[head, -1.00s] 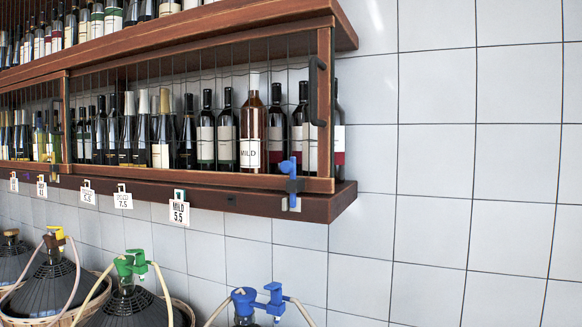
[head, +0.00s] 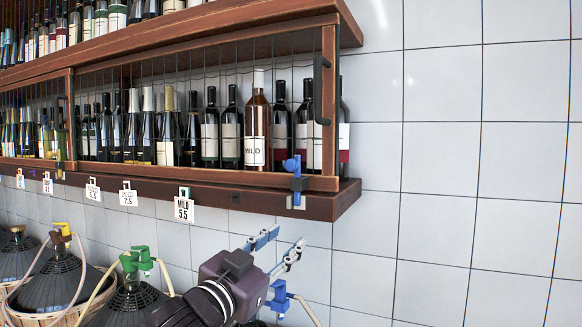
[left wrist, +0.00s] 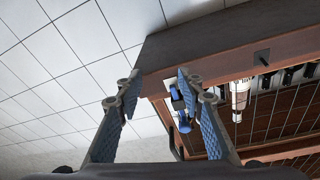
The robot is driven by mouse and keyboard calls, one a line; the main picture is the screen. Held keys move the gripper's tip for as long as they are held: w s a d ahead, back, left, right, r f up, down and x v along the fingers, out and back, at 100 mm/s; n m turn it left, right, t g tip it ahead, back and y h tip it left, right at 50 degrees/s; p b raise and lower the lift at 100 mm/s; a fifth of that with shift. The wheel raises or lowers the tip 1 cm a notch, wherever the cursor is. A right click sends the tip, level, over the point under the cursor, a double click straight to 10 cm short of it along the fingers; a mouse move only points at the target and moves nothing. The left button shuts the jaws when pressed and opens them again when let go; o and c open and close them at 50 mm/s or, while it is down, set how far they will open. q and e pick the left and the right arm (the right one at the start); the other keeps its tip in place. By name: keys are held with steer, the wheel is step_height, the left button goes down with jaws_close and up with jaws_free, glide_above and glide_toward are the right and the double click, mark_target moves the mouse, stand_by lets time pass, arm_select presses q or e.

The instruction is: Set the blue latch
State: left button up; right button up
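My right gripper is not in view.
Bottles (head: 230,130) stand behind the wires on the shelf. Price tags (head: 184,208) hang along the shelf edge. Demijohns with green (head: 137,260) and blue (head: 280,298) taps stand below. The tiled wall (head: 480,160) to the right is bare.

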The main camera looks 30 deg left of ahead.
mark_target(289, 168)
arm_select(q)
step_height(289, 168, up, 12)
steer(key=s+t+h, duration=0.1)
steer(key=s+t, duration=0.1)
steer(key=s, duration=0.1)
steer(key=shift+m, duration=0.4)
steer(key=p+x, duration=0.1)
steer(key=x, duration=0.1)
steer(key=p+x, duration=0.1)
steer(key=x, duration=0.1)
steer(key=a+p+x, duration=0.1)
steer(key=x, duration=0.1)
steer(key=shift+w, duration=0.15)
steer(key=shift+w+d+r+p, duration=0.15)
steer(key=shift+w+p, duration=0.35)
steer(key=shift+w, duration=0.2)
steer(key=shift+c, duration=0.5)
jaws_close()
